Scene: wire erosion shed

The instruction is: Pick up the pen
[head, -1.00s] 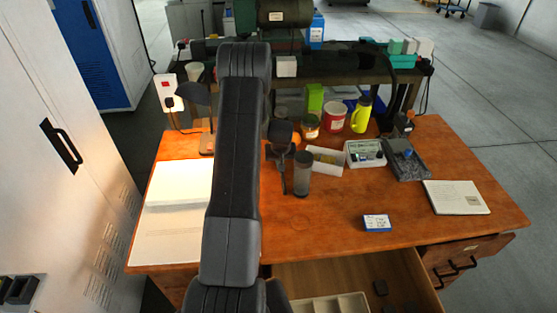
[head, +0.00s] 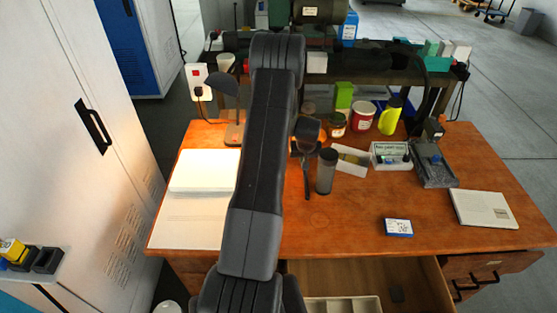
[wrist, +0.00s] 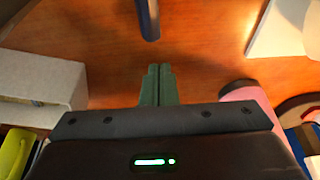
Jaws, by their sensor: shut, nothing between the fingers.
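A dark blue rod (wrist: 149,18) with a rounded end enters from the top edge of the wrist view, over the wooden table. It may be the pen, but only its end shows and I cannot tell for sure. I make out no pen in the head view, where my arm covers part of the desk. My gripper (wrist: 157,85) shows in the wrist view with its two greenish fingers together and nothing between them. The fingertips point toward the rod, with a gap of bare wood between.
The desk (head: 340,222) holds a grey cylinder (head: 325,172), a red tin (head: 362,116), a yellow bottle (head: 390,116), a blue-white card box (head: 398,227) and a notebook (head: 484,208). A drawer (head: 375,270) stands open in front.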

